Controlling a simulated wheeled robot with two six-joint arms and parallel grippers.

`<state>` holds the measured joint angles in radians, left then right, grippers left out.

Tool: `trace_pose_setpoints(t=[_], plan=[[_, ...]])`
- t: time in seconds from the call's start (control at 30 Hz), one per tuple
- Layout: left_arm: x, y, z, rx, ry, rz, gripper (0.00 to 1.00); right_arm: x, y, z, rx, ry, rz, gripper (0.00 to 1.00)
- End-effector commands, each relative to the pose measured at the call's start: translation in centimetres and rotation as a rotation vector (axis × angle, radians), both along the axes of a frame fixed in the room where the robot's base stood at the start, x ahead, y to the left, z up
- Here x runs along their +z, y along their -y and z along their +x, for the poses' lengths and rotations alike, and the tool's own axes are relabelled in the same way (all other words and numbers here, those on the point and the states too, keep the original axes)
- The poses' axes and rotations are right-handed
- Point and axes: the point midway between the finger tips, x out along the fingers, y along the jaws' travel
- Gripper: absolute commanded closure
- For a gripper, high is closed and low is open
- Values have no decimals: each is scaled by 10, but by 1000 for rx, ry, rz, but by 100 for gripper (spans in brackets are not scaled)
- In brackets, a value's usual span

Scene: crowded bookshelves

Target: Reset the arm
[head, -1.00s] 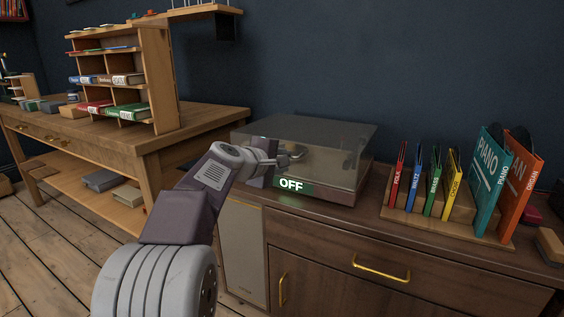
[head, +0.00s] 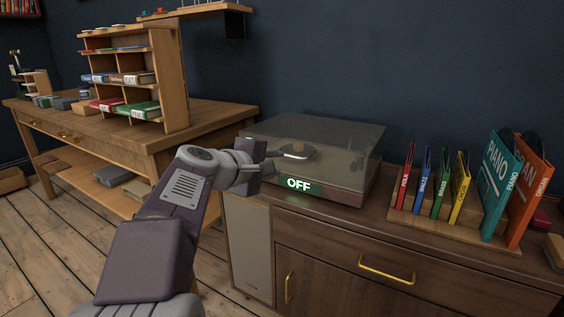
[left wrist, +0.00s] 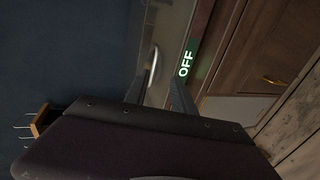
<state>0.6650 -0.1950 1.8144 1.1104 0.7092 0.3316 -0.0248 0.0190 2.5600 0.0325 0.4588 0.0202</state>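My left arm reaches in from the lower left in the head view. Its gripper (head: 268,163) is beside the front left corner of the record player (head: 345,185). The record player has a see-through smoky lid, which is down, and a lit green OFF label (head: 298,184) on its front. In the left wrist view the two dark fingers (left wrist: 158,92) stand apart with nothing between them, and the OFF label (left wrist: 187,64) shows just past them. My right gripper is not in view.
The record player stands on a brown cabinet (head: 330,232) with gold handles. Right of it, a wooden rack (head: 440,232) holds several coloured record sleeves. At the left, a wooden table (head: 150,143) bears a shelf unit (head: 183,85) with books. Open floor lies at the lower left.

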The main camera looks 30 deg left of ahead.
Motion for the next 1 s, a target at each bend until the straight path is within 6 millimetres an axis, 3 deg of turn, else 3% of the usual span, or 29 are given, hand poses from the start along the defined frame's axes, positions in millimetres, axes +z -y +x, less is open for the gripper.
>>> trace_pose_setpoints(t=[0.23, 0.27, 0.37, 0.43, 0.5, 0.6, 0.67, 0.7, 0.83, 0.93, 1.0], plan=[[2, 5, 2, -13, 0, 0, 69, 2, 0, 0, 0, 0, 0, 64], [4, 12, 5, -31, -1, -1, 69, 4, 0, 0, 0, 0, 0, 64], [-4, 64, 22, -159, -44, -26, 69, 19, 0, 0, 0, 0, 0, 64], [-46, 111, 24, -277, -164, -27, 69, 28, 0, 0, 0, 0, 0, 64], [-101, 148, 10, -392, -315, 34, 69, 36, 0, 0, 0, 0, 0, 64], [-175, 183, -28, -564, -516, 189, 69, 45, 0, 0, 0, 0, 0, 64], [-212, 194, -57, -671, -617, 296, 69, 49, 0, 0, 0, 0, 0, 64], [-233, 197, -76, -742, -675, 368, 69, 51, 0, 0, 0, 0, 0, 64], [-287, 191, -137, -970, -825, 611, 69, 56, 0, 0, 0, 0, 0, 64], [-318, 170, -178, -1144, -901, 804, 69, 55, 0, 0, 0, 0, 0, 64], [-329, 151, -192, -1274, -900, 976, 69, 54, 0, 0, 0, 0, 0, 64]])
